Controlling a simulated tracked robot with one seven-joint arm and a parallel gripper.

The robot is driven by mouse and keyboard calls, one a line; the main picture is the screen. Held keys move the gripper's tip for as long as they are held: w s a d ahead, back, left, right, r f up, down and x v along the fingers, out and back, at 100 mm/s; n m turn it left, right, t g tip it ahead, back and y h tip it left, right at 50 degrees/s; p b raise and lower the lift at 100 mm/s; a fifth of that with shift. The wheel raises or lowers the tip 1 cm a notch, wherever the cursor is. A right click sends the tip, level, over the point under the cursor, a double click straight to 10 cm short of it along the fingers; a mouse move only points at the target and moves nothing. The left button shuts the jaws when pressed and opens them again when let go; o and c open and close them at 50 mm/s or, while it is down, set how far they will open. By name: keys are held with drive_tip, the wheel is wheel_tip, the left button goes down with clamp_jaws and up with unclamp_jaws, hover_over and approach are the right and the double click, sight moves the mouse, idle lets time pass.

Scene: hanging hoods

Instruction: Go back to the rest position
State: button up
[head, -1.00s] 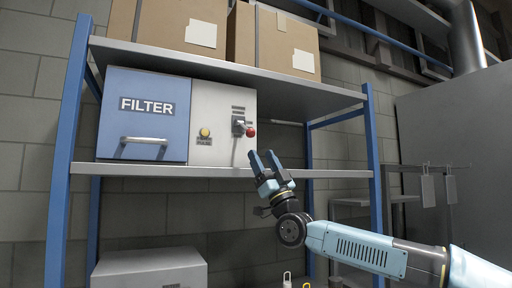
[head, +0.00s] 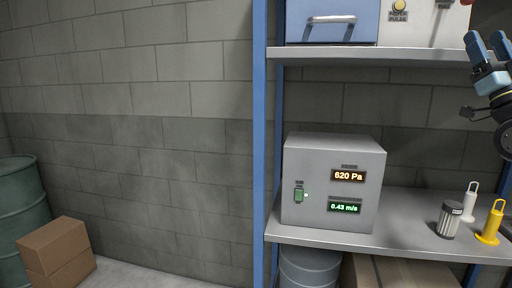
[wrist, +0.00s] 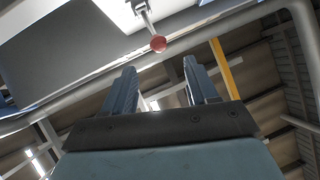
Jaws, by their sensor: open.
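My gripper (head: 490,62) is at the right edge of the head view, raised in front of the shelf unit. It also shows in the wrist view (wrist: 162,85), with its two blue fingers apart and nothing between them. A red knob on a lever (wrist: 158,43) is just beyond the fingers in the wrist view, apart from them. The blue filter box (head: 330,24) with its handle is at the top of the head view, cut off by the frame. Beside it is the light control panel (head: 408,24) with a yellow button.
Cardboard boxes (head: 57,254) and a green drum (head: 22,222) are at left.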

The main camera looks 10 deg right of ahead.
drive_tip(key=w+a+f+g, duration=0.1)
drive_tip(key=a+f+g, duration=0.2)
drive_tip(key=a, duration=0.3)
drive_tip(key=w+a+f+n+g+y, duration=0.1)
drive_tip(key=w+a+f+g, duration=0.1)
drive_tip(key=a+f+g, duration=0.3)
drive_tip(key=w+a+g, duration=0.1)
drive_tip(key=a+g, duration=0.1)
drive_tip(key=a, duration=0.6)
drive_tip(key=s+a+f+m+g, duration=0.1)
drive_tip(key=a+f+g, duration=0.3)
drive_tip(key=f, duration=0.4)
drive_tip(key=s+a+f+g, duration=0.3)
drive_tip(key=a+f+g, duration=0.2)
drive_tip(key=f, duration=0.3)
drive_tip(key=s+a+f+m+g+h, duration=0.1)
drive_tip(key=a+f+g, duration=0.3)
drive_tip(key=f, duration=0.4)
drive_tip(key=shift+s+a+m+g, duration=0.2)
drive_tip(key=shift+s+m+g, duration=0.1)
drive_tip(key=shift+s+g, duration=0.2)
drive_tip(key=shift+f, duration=0.1)
